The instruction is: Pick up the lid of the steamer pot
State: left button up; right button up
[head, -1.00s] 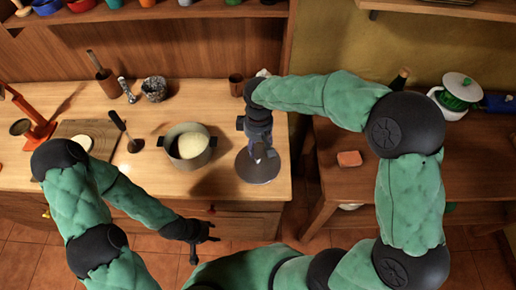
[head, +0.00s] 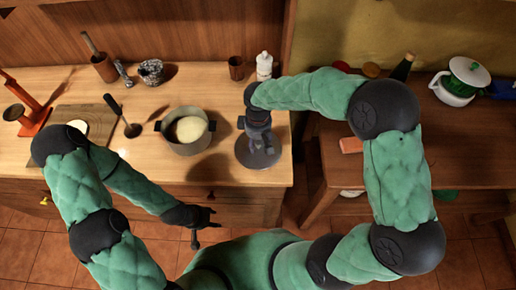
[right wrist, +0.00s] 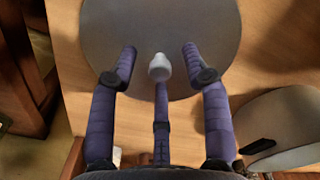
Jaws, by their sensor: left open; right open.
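The lid (head: 268,159) is a round grey disc lying on the light wooden counter near its right end. It shows large in the right wrist view (right wrist: 115,25), with a pale knob (right wrist: 159,68) at its middle. My right gripper (head: 258,144) is above the lid and partly hides it. In the right wrist view its fingers (right wrist: 160,53) are spread on either side of the knob, with a third finger below it; touching cannot be told. The grey pot (head: 188,147) stands uncovered left of the lid, with something cream-coloured inside. My left gripper (head: 203,225) is open and empty before the counter.
A ladle (head: 132,130), cutting board (head: 97,118) and orange stand (head: 35,122) are left of the pot. A brown cup (head: 236,68) and white bottle (head: 264,66) stand behind the lid. A lower table (head: 455,145) with a white-and-green pot (head: 463,80) is at right.

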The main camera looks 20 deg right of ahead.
jog(key=shift+f, duration=0.5)
grip_shut()
jog(key=shift+r, duration=0.2)
